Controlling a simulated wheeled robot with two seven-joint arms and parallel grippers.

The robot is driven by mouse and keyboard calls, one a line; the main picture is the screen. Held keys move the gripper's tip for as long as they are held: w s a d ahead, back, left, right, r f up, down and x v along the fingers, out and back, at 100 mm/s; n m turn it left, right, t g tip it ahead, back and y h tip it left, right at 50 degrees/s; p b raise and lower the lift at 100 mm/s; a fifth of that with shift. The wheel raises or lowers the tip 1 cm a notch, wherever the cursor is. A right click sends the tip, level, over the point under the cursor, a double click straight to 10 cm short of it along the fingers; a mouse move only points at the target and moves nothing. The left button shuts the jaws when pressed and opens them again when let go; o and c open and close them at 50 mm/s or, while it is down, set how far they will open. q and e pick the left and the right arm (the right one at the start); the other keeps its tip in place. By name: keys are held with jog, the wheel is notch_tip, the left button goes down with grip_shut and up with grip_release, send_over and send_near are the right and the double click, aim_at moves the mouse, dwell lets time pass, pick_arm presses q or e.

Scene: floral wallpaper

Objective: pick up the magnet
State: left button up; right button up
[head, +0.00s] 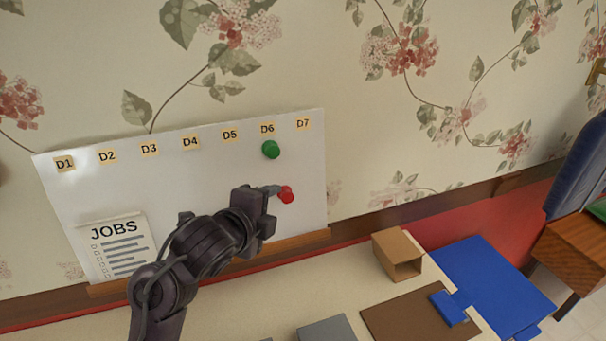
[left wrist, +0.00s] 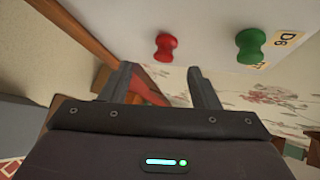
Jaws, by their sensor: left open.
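A red magnet (head: 287,194) sits on the lower right part of the whiteboard (head: 200,170). A green magnet (head: 271,149) is above it, under the D6 label. My left gripper (head: 275,191) is at the board beside the red magnet in the head view. In the left wrist view my left gripper (left wrist: 160,82) has its two fingers apart with nothing between them. The red magnet (left wrist: 166,46) is beyond the fingers, between their directions, and the green magnet (left wrist: 250,45) is to the right. My right gripper is not in view.
The board carries labels D1 to D7 and a JOBS sheet (head: 115,247). Below on the table are an open cardboard box (head: 397,252), a brown board (head: 400,315), a blue mat (head: 495,275) and a grey item (head: 327,329). A wooden ledge (head: 290,242) runs under the board.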

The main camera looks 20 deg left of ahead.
aim_at(283, 197)
pick_arm(q)
jog(key=shift+x, duration=0.75)
jog(key=w, duration=0.3)
jog(key=shift+d+f, duration=0.15)
jog(key=shift+f, duration=0.1)
jog(key=shift+x, duration=0.9)
jog(key=shift+c, duration=0.4)
jog(key=c, duration=0.5)
jog(key=shift+c, duration=2.5)
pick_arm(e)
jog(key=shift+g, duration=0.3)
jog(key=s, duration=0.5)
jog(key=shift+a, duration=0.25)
